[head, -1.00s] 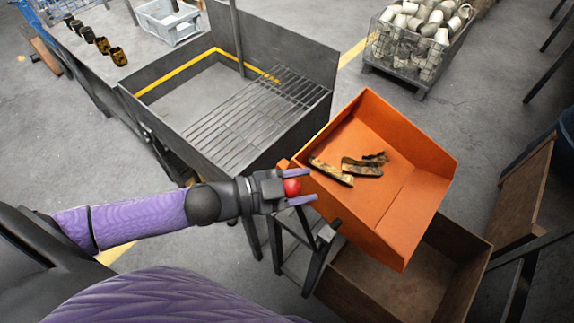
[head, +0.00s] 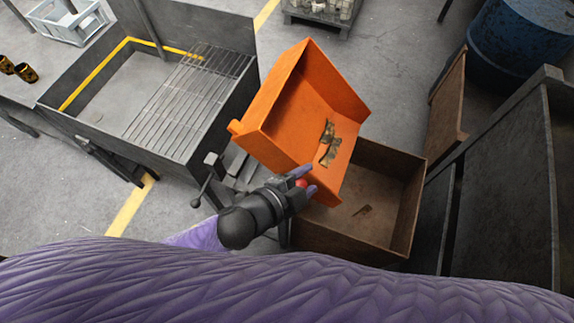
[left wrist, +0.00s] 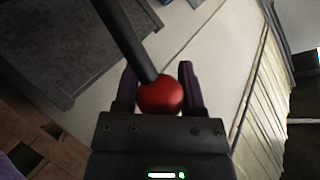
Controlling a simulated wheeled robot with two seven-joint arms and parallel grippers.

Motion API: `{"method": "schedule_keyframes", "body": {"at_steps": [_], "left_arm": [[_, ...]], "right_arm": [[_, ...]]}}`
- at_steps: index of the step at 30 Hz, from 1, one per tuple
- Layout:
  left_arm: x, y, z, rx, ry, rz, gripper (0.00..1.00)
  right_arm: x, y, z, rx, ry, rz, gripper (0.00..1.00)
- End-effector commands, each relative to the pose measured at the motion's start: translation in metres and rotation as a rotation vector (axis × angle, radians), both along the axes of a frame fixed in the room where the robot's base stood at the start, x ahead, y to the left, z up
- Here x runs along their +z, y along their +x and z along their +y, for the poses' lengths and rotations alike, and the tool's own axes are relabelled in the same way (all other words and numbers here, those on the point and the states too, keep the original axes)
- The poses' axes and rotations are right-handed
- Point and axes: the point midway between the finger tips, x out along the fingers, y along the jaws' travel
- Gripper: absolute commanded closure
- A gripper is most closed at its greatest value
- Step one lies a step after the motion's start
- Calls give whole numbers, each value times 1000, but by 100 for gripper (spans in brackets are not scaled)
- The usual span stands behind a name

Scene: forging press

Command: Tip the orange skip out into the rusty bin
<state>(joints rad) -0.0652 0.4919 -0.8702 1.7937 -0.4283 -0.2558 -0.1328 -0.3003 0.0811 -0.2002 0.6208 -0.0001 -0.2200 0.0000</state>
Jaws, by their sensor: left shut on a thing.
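The orange skip (head: 285,120) is tilted over the rusty bin (head: 402,215) in the head view. A few dark and yellowish scrap pieces (head: 328,145) lie on its sloping floor near the low edge. One small scrap piece (head: 362,210) lies on the bin's floor. My left gripper (head: 307,184) is shut on a red ball knob (head: 301,183), beside the skip's lower side. In the left wrist view the red knob (left wrist: 160,95) sits between the fingers at the end of a dark lever (left wrist: 125,40). My right gripper is not in view.
A dark metal tray with a bar grate (head: 190,95) stands at the left. A blue drum (head: 515,45) and a brown panel (head: 447,105) stand at the right. A white crate (head: 68,20) is at the upper left. Grey floor lies behind the skip.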

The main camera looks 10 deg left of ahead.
Motion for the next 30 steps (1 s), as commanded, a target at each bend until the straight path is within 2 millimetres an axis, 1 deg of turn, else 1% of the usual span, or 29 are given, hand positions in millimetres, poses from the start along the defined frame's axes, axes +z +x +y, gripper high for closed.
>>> {"method": "schedule_keyframes", "body": {"at_steps": [1,6,15,22,30], "left_arm": [[0,-3,-8,-3,14,-4,100],[-9,-8,-27,-3,95,-25,100],[-24,-16,-53,-1,216,-56,100],[-32,-19,-66,0,276,-72,100],[-37,-21,-72,-2,312,-81,100]], "right_arm": [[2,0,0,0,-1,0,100],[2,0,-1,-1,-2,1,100],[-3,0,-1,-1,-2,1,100],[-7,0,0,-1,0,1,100],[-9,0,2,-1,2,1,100]]}}
